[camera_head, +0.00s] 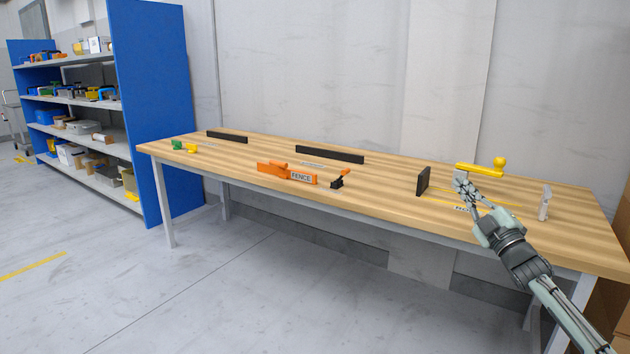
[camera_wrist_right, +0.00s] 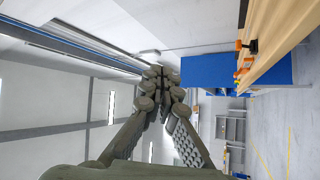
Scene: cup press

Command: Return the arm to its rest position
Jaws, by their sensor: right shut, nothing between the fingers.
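My right arm comes in from the lower right of the head view. Its gripper (camera_head: 462,183) is above the right part of the wooden table (camera_head: 380,195), close to a yellow bar with a knob (camera_head: 480,169); I cannot tell if they touch. The fingers are shut with nothing between them. In the right wrist view the closed fingertips (camera_wrist_right: 160,90) meet, and the table edge (camera_wrist_right: 275,50) is at the right. My left gripper is not in view.
A black block (camera_head: 423,181) and a grey upright piece (camera_head: 544,202) flank the right gripper. An orange fence (camera_head: 287,173) and a black clamp (camera_head: 340,179) sit mid-table. Black bars (camera_head: 330,154) lie along the back. A blue shelf (camera_head: 150,110) stands left; the floor in front is free.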

